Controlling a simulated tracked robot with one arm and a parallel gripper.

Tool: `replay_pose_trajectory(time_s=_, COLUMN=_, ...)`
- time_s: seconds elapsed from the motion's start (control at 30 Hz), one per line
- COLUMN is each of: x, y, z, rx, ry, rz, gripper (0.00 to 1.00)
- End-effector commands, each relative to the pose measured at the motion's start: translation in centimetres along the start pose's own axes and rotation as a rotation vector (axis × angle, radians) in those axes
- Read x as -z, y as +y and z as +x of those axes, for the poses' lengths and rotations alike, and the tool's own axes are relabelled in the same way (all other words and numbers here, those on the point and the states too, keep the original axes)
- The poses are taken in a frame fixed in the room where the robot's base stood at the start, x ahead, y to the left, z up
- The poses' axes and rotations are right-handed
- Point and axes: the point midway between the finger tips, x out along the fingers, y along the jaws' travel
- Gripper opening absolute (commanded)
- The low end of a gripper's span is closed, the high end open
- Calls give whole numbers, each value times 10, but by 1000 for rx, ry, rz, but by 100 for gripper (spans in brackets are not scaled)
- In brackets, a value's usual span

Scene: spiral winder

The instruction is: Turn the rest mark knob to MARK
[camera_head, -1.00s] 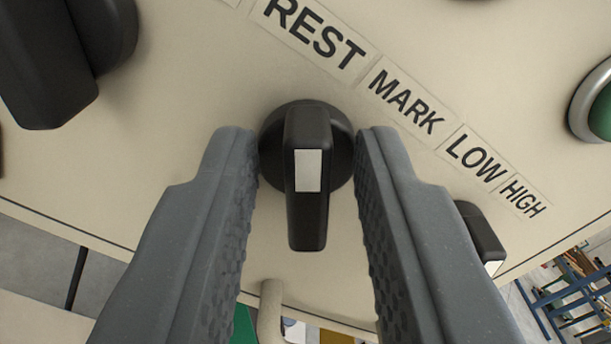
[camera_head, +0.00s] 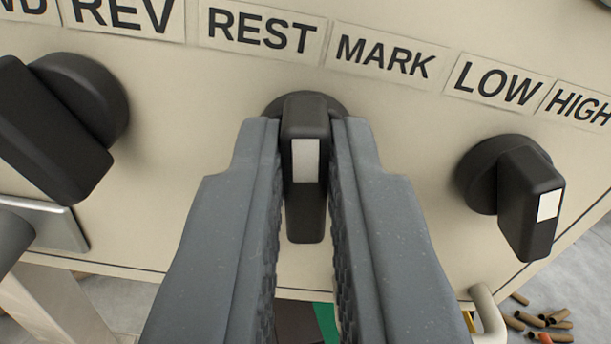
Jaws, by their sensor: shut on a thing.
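The rest mark knob (camera_head: 305,205) is a black lever knob with a white patch, on a cream panel under the REST label (camera_head: 262,32) and the MARK label (camera_head: 385,56). Its handle points down in the picture, and its white patch lies below the gap between the two labels. My gripper (camera_head: 308,135) is shut on the knob, with one grey finger against each side of the handle. The fingers hide part of the round base behind the handle.
A black knob (camera_head: 45,130) sits close on the left, under the REV label (camera_head: 122,16). Another black knob (camera_head: 530,200) with a white patch sits on the right, under the LOW label (camera_head: 498,82). Several brown tubes (camera_head: 540,322) lie on the floor at lower right.

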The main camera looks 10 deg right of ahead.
Motion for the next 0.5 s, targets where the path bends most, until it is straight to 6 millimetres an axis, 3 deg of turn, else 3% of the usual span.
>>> replay_pose_trajectory(time_s=0.5, x=0, y=4, z=0, rx=0, ry=3, rz=479, gripper=0)
